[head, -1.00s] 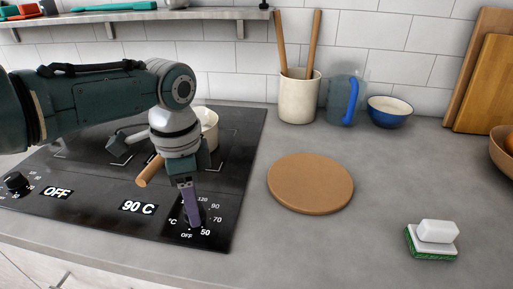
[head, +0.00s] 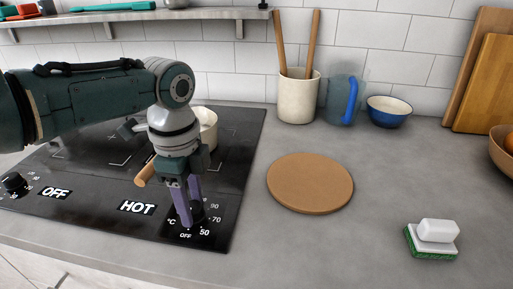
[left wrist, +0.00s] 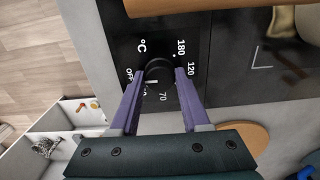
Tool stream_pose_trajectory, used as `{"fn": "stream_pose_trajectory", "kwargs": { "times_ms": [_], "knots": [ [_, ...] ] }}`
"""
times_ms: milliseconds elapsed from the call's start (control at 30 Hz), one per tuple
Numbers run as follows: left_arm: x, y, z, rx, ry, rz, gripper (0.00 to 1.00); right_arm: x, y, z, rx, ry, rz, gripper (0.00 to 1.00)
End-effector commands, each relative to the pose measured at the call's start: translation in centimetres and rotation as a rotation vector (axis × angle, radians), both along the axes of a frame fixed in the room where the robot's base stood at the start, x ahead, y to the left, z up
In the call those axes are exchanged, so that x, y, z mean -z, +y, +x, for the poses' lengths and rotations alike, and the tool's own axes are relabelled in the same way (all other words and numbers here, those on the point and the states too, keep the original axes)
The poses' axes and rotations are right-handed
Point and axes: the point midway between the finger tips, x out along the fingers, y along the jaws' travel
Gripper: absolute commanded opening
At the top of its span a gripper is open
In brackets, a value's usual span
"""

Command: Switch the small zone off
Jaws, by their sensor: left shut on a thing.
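The right-hand knob (left wrist: 157,72) of the hob is dark, with a dial from OFF through 50, 70 and 120 to 180. My left gripper (left wrist: 159,80) is shut on it, with one purple finger on each side. In the left wrist view a short white mark on the knob faces the OFF and 50 end; its exact setting is hard to tell. In the head view my left gripper (head: 193,213) reaches down over this dial and mostly hides the knob. The display (head: 137,207) beside it reads HOT. My right gripper is not in view.
A pale pot (head: 208,126) with a wooden handle (head: 145,174) stands on the hob behind my gripper. The left knob (head: 14,182) has a display (head: 55,192) reading OFF. A round cork board (head: 310,183) and a sponge (head: 432,239) lie on the counter at right.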

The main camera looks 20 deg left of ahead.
Motion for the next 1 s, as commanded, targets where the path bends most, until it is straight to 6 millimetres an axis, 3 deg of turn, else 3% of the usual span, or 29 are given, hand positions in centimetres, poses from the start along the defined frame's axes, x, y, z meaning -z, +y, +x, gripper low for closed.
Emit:
{"fn": "stream_pose_trajectory", "kwargs": {
  "times_ms": [267, 300, 533, 833, 1000],
  "knots": [
    [-0.1, -0.1, 0.0, 0.002, 0.000, -0.002, 0.00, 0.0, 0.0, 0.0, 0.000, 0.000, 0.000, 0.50],
    [-0.1, -0.1, 0.0, 0.002, 0.000, -0.002, 0.50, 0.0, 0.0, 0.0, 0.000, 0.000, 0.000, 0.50],
    [-0.1, 0.0, 0.0, 0.000, 0.000, -0.001, 0.75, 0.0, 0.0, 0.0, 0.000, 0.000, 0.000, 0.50],
    [-0.4, 0.0, 0.0, 0.000, -0.001, -0.001, 0.76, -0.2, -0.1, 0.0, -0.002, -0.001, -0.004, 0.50],
    [-3.1, 0.0, 0.1, 0.002, -0.003, 0.000, 0.76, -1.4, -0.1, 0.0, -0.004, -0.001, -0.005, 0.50]
  ]
}}
